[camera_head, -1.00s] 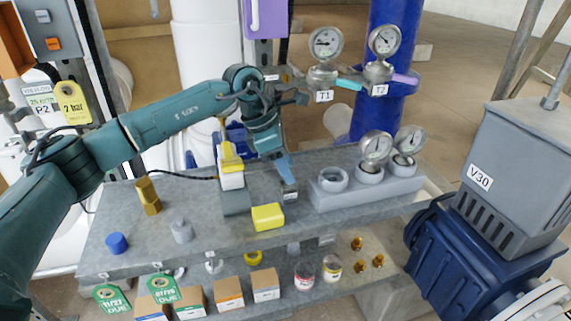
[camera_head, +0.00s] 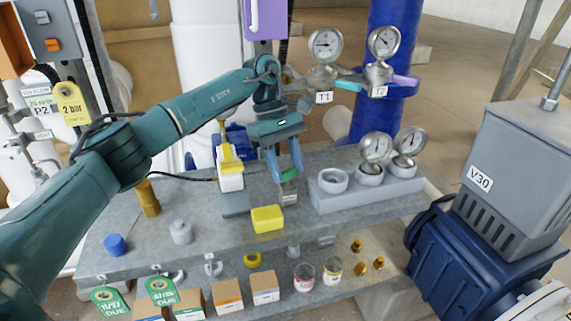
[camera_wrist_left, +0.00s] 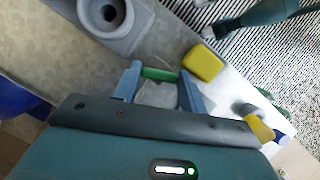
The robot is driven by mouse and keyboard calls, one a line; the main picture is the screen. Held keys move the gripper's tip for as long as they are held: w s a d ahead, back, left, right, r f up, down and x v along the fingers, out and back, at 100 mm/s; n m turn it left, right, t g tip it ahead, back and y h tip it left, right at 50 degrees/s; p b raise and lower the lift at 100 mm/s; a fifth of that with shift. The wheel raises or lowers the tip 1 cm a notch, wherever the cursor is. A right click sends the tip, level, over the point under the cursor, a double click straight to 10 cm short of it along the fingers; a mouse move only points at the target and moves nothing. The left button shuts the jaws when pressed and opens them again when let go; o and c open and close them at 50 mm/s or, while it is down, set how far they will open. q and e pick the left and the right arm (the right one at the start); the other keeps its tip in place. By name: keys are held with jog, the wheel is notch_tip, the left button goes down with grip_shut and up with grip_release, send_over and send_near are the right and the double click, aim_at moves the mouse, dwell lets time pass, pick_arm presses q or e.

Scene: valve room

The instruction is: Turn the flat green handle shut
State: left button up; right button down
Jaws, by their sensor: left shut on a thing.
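The flat green handle (camera_head: 289,175) sits on a small grey valve body (camera_head: 288,195) on the bench top, at the rear middle. My left gripper (camera_head: 285,178) comes down from above, shut on the handle with one finger at each side. In the left wrist view the green handle (camera_wrist_left: 160,74) lies between the two blue-grey fingers (camera_wrist_left: 156,84), spanning nearly the whole gap. The valve body below it is partly hidden by the gripper. Part of my right arm, with a dark end that may be the right gripper (camera_wrist_left: 222,30), shows at the upper right of the wrist view.
A yellow block (camera_head: 267,218) stands just in front of the valve. A yellow-and-white device (camera_head: 230,172) is close on its left. A grey block with round sockets and gauges (camera_head: 345,191) is close on its right. Brass (camera_head: 148,197) and blue (camera_head: 116,244) pieces stand further left.

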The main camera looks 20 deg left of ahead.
pick_arm(q)
jog(key=m+g+y, duration=0.1)
jog(key=m, duration=0.3)
jog(key=shift+w+r, duration=0.1)
jog(key=shift+m, duration=0.3)
jog(key=shift+y, duration=0.3)
jog(key=o, duration=1)
